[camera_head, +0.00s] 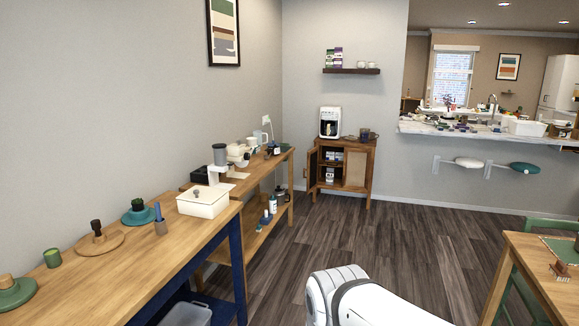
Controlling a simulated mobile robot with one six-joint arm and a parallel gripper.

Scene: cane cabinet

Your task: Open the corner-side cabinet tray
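A small wooden cabinet (371,157) stands on the floor near the far corner. Its left door (312,166) stands open, swung out to the left. Inside the open half, a shelf holds small boxes and jars (330,174). The right door with a cane panel (356,169) looks closed. I cannot make out a tray in the cabinet from here. A white part of my arm shows at the bottom centre, well short of the cabinet. My gripper is not in view.
A white coffee machine (330,122) and dark cups (366,134) stand on the cabinet. Wooden workbenches (140,255) with pottery things line the left wall. A wooden table (535,270) and green chair stand at right. Dark plank floor (350,235) lies clear between.

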